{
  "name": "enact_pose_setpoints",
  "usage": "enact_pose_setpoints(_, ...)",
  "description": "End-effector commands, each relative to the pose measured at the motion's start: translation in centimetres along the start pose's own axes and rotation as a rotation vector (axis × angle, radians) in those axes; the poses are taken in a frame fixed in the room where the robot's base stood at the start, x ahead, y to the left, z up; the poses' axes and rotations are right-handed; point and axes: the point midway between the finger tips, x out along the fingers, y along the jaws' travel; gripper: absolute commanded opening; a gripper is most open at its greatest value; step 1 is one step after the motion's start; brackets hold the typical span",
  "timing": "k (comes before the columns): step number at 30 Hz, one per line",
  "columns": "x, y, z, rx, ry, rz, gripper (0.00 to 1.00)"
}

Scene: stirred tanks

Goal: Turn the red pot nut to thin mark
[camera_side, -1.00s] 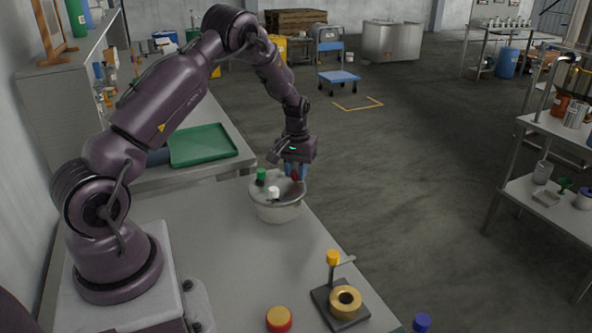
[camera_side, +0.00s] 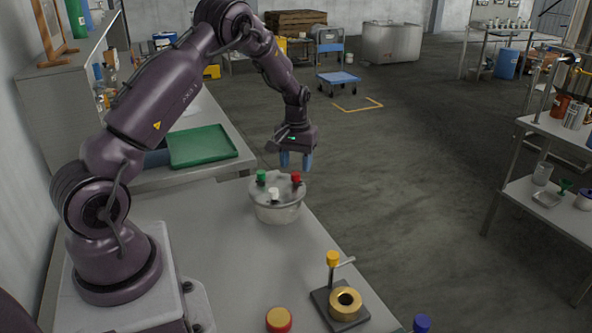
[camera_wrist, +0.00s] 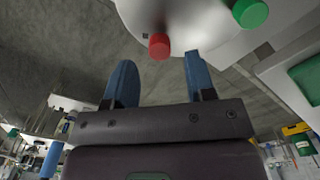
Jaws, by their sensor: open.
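A grey round pot (camera_side: 277,207) stands on the bench with three coloured nuts on its lid. The red nut (camera_side: 296,178) is at the right, the green nut (camera_side: 261,176) at the left and the white nut (camera_side: 274,195) at the front. My gripper (camera_side: 295,161) is above and behind the red nut, with blue fingers pointing down, apart and empty. In the wrist view the red nut (camera_wrist: 159,46) lies beyond the gap between my fingertips (camera_wrist: 160,72), and the green nut (camera_wrist: 250,12) is at upper right. I cannot make out the thin mark.
A brass ring on a dark stand (camera_side: 345,303) with a yellow-topped post (camera_side: 333,258) stands at the bench's front right. A red and yellow button (camera_side: 279,319) is at the front edge. A green tray (camera_side: 201,146) lies behind. Bench around the pot is clear.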

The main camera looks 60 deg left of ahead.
Motion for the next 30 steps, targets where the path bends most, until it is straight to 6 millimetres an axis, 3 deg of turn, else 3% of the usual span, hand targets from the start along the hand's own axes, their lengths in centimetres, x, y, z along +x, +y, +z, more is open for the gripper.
enact_pose_setpoints(6,-5.2,0.0,-0.1,0.000,0.004,0.001,0.50)
enact_pose_setpoints(13,-8.9,0.0,0.0,0.000,0.001,0.001,0.50)
enact_pose_setpoints(18,-9.9,0.0,0.0,0.000,0.000,0.000,0.50)
enact_pose_setpoints(30,-10.0,0.0,0.0,0.000,-0.001,0.000,0.50)
